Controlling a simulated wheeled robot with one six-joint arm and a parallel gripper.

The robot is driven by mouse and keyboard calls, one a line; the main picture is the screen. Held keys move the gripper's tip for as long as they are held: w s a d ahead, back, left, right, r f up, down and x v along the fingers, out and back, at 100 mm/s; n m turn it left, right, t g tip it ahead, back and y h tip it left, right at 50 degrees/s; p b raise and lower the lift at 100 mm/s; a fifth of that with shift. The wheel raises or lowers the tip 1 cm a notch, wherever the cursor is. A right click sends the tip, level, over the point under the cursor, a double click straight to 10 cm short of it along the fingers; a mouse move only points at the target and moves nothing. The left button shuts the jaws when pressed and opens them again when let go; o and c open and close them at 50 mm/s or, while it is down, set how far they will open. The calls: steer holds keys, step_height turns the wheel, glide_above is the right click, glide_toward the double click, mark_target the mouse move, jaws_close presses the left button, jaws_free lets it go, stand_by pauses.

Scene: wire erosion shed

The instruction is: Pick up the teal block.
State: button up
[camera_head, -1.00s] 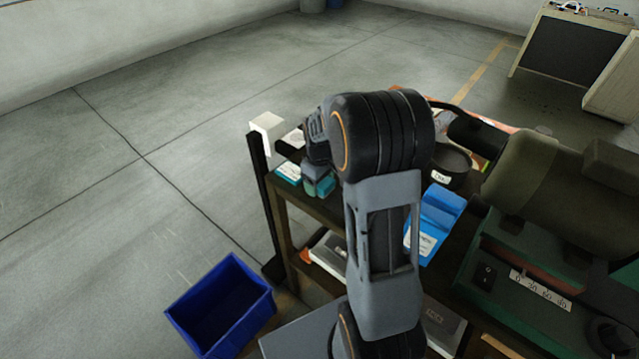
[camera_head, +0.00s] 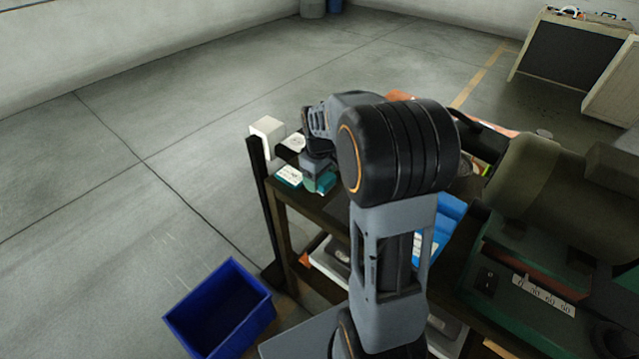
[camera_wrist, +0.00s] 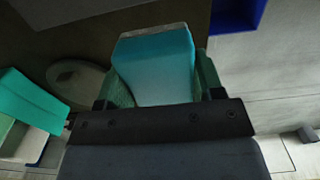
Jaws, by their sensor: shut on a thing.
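The teal block (camera_wrist: 157,65) sits between the green-padded fingers of my gripper (camera_wrist: 163,80) in the wrist view. The fingers are shut on its two sides. In the head view, my gripper (camera_head: 315,178) is over the left end of the dark workbench, and a little of the teal block (camera_head: 327,182) shows beside its fingers. My arm hides part of the bench. I cannot tell whether the block touches the bench top.
A teal and white box (camera_head: 289,176) lies just left of my gripper; a teal item (camera_wrist: 35,100) shows left in the wrist view. A white bracket-shaped object (camera_head: 267,133) stands at the bench corner. A blue bin (camera_head: 220,310) is on the floor; a green machine (camera_head: 500,265) is right.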

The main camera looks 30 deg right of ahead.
steer(key=s+r, duration=0.1)
steer(key=s+a+r, duration=0.1)
steer(key=s+r, duration=0.1)
steer(key=r, duration=0.1)
steer(key=shift+a+b, duration=0.35)
steer(key=s+a+r+b, duration=0.1)
steer(key=s+a+r, duration=0.3)
steer(key=s, duration=0.4)
steer(key=shift+s+a+r+b, duration=0.15)
steer(key=shift+r+b, duration=0.05)
steer(key=shift+b, duration=0.15)
